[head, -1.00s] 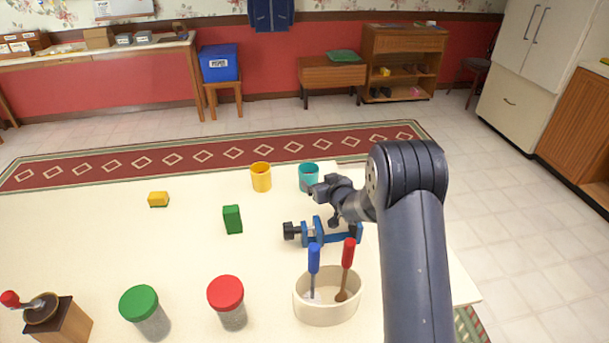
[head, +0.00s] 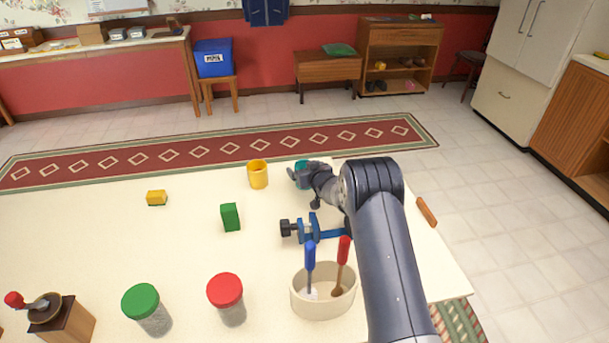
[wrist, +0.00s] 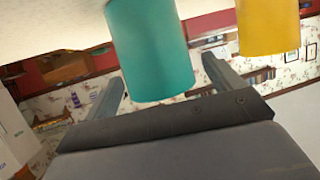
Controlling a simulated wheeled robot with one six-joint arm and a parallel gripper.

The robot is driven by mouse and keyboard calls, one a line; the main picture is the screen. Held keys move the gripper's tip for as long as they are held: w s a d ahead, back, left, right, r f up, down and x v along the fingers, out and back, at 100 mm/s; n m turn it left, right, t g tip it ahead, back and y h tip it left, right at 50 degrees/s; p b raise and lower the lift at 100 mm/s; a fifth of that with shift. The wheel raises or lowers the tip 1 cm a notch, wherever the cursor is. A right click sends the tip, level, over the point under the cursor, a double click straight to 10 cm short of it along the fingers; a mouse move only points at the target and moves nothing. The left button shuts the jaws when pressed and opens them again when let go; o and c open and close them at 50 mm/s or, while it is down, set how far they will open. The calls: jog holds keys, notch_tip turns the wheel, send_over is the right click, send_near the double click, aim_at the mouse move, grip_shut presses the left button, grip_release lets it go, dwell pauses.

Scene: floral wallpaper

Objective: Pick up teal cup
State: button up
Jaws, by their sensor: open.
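The teal cup (head: 300,167) stands at the far edge of the white table (head: 100,235), partly hidden by my gripper (head: 306,181) in the head view. In the wrist view, which is upside down, the teal cup (wrist: 150,50) fills the space ahead of my gripper's two spread fingers, one on either side of it. I cannot tell whether a finger touches the cup. My gripper is open and holds nothing.
A yellow cup (head: 258,174) stands just left of the teal cup. A blue clamp (head: 315,229) and a cream pot (head: 322,297) with blue- and red-handled tools are nearer. A green block (head: 230,217) and yellow block (head: 156,197) lie left. A brown handle (head: 426,212) lies at the right edge.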

jog(key=shift+w+a+f, duration=0.15)
jog(key=shift+w+f, duration=0.05)
jog(key=shift+w, duration=0.25)
jog(key=c, duration=1.1)
jog(key=shift+r, duration=0.1)
